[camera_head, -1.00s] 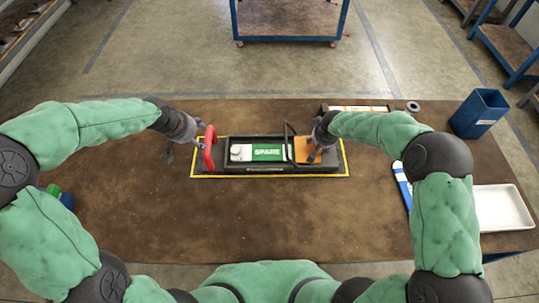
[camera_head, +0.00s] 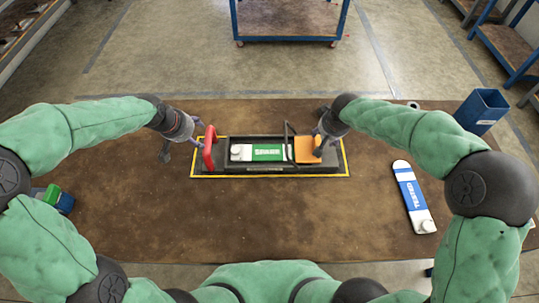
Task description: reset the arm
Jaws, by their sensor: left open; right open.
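My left gripper (camera_head: 200,133) is open beside the red handle (camera_head: 209,147) at the left end of the black tray (camera_head: 268,168). Whether it touches the handle I cannot tell. My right gripper (camera_head: 319,147) is open at the orange block (camera_head: 304,150) on the right part of the tray; its fingers are small and partly hidden by the wrist. Both green-sleeved arms reach in from the sides.
A white and green labelled pack (camera_head: 258,152) lies in the tray, inside a yellow outline (camera_head: 349,170). A white and blue pack marked TESTED (camera_head: 413,195) lies at right. A blue bin (camera_head: 482,108) stands at the back right. The table's front middle is clear.

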